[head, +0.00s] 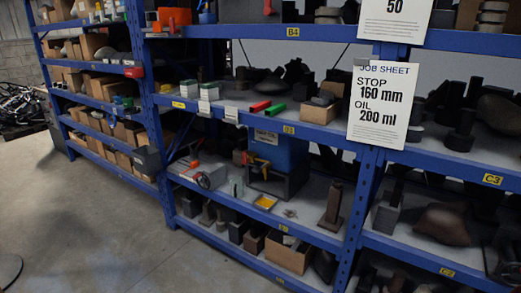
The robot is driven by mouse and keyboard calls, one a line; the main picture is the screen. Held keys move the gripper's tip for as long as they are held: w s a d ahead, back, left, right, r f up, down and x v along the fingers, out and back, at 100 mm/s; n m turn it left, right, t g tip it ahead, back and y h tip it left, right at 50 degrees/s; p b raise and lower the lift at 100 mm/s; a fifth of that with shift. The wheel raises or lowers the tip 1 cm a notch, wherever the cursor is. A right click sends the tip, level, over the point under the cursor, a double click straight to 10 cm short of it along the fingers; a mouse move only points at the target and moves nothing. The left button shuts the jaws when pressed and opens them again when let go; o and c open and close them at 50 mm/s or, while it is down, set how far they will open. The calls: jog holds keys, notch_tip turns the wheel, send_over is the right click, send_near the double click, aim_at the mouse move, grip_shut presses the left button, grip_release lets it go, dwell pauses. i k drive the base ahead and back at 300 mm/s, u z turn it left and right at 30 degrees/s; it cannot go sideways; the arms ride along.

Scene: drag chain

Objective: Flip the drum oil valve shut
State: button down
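A blue oil drum (284,148) with a pale label (266,137) stands on a middle shelf, above a dark open-fronted stand (290,185). A small yellow and red fitting, which looks like the valve (257,161), sticks out at the drum's lower front left. It is too small to tell how its lever is turned. A yellow tray (265,202) lies on the shelf below and in front of it. My gripper is not in view.
Small clear containers (237,187) and a red-handled item (195,165) stand left of the drum. A brown post (332,205) stands to the right. Blue rack uprights (363,205) and shelf edges bound the bay. The concrete floor (100,220) in front is clear.

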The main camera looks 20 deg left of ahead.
aim_at(245, 160)
jog(key=i, duration=1)
jog(key=u, duration=2.65)
jog(key=i, duration=1.25)
jog(key=z, duration=0.15)
